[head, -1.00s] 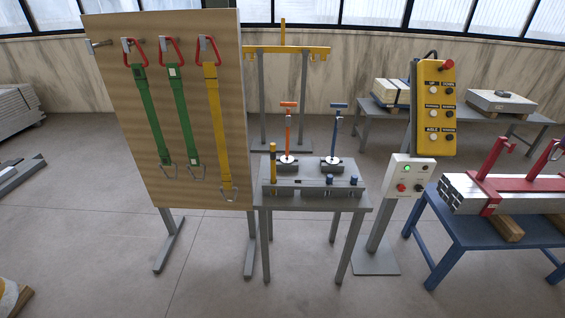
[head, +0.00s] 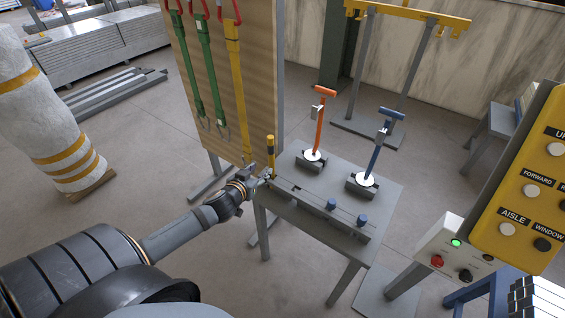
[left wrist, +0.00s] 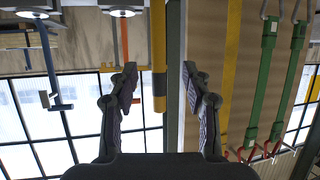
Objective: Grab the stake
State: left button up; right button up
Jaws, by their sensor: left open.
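A slim yellow stake (head: 270,145) with a dark band stands upright at the near left corner of a small grey table (head: 300,212). My left gripper (head: 264,176) is at that table corner, close to the stake's lower part. In the left wrist view the picture is upside down, and the stake (left wrist: 158,45) shows in the gap between the two spread fingers (left wrist: 160,85). The fingers are open, with space on both sides of the stake. I cannot tell how far the stake is in depth from the fingertips. My right gripper is not in view.
An orange T-handled tool (head: 319,125) and a blue one (head: 378,145) stand on the table. A board (head: 258,80) with green and yellow straps stands behind the gripper. A yellow button panel (head: 520,190) and a white control box (head: 450,240) are at the right.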

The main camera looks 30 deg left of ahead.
aim_at(270, 161)
pick_arm(q)
jog(key=x, duration=0.5)
jog(key=shift+w, duration=0.4)
jog(key=x, duration=0.4)
jog(key=shift+w+f, duration=0.1)
jog(key=shift+w, duration=0.2)
jog(key=shift+s, duration=0.1)
jog(key=c, duration=0.9)
grip_shut()
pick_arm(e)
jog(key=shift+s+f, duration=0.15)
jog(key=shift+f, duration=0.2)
